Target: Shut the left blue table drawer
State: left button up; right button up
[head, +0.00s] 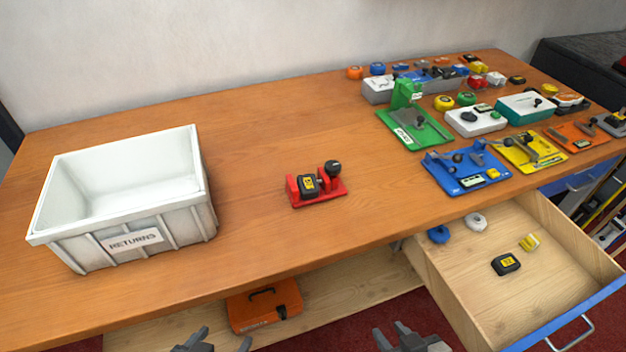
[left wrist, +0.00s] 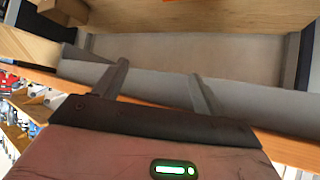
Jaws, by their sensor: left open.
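The left blue table drawer (head: 462,295) stands pulled out under the table's right part in the head view. It has pale wood walls and a blue front with a metal handle (head: 570,334). Inside lie a blue tape roll (head: 438,234), a white roll (head: 475,221), a yellow item (head: 530,242) and a black-and-yellow tape measure (head: 506,264). My left gripper (head: 218,342) is low, left of the drawer, apart from it. In the left wrist view it is open and empty (left wrist: 160,72). My right gripper (head: 412,340) is nearer the drawer, left of its front, and looks open and empty.
A white returns bin (head: 135,239) and a red fixture (head: 318,186) stand on the wooden table (head: 270,140). Several coloured fixtures and tapes crowd its right part. An orange case (head: 264,306) lies on the shelf below. Another blue drawer front (head: 580,180) shows further right.

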aim_at(556, 283)
jog(key=u, duration=0.2)
jog(key=k, duration=0.2)
jog(key=z, duration=1.6)
jog(key=k, duration=1.05)
jog(key=z, duration=0.4)
